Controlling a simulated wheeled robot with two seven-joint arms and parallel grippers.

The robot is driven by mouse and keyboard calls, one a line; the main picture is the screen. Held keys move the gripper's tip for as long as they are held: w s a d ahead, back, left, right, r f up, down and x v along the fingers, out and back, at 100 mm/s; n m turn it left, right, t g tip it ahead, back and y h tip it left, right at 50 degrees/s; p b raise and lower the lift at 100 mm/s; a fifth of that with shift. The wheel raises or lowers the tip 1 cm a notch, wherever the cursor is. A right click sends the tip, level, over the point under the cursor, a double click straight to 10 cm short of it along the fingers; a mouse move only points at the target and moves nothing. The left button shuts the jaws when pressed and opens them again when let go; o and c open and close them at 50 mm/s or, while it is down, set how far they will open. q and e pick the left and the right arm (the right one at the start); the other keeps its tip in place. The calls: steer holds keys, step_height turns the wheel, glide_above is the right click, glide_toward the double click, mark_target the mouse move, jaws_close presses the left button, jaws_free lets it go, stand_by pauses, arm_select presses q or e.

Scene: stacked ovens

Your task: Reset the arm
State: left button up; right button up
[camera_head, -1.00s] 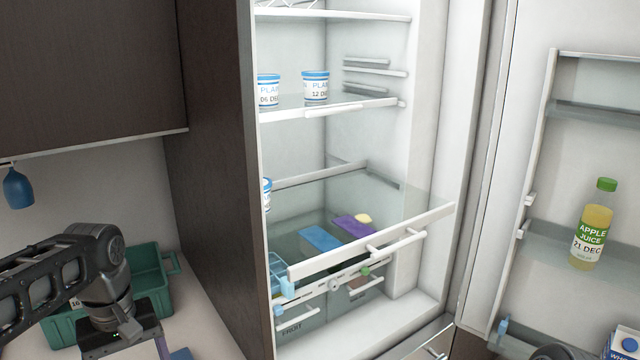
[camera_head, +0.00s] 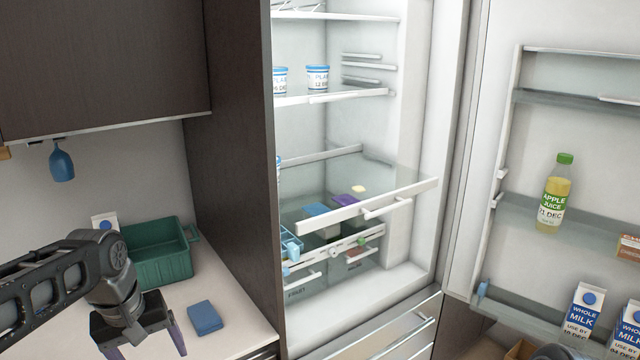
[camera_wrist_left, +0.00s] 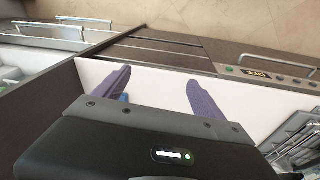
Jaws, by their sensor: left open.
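My left gripper (camera_head: 146,341) comes in from the left in the head view, above the white counter (camera_head: 236,318). Its two purple fingers are apart and nothing is between them. In the left wrist view the fingers (camera_wrist_left: 157,90) are spread over the white counter edge. A blue block or folded cloth (camera_head: 204,318) lies on the counter to the right of the gripper, apart from it. My right gripper does not show.
A green crate (camera_head: 165,262) stands on the counter behind my arm. The fridge is open, with yogurt cups (camera_head: 317,77) on a shelf (camera_head: 340,96). Its door holds apple juice (camera_head: 556,192) and milk cartons (camera_head: 583,310).

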arm_select(q)
steer(key=w+d+f+m+t+h, duration=0.2)
steer(key=w+d+f+m+t, duration=0.1)
steer(key=w+d+f, duration=0.5)
steer(key=s+d+f+m, duration=0.1)
steer(key=s+d+f, duration=0.15)
steer(key=f, duration=0.45)
steer(key=s+d+f, duration=0.1)
steer(key=d+f, duration=0.3)
steer(key=f, duration=0.2)
steer(key=s+d+f+g+h, duration=0.1)
steer(key=s+d+f, duration=0.3)
steer(key=s+f, duration=0.6)
steer(key=s+d+f+g+h, duration=0.1)
steer(key=s+d+f+g, duration=0.2)
steer(key=s+f, duration=0.7)
steer(key=s+d, duration=0.2)
steer(key=s, duration=0.2)
steer(key=shift+s+d+g, duration=0.15)
steer(key=shift+d+g, duration=0.05)
steer(key=shift+g, duration=0.1)
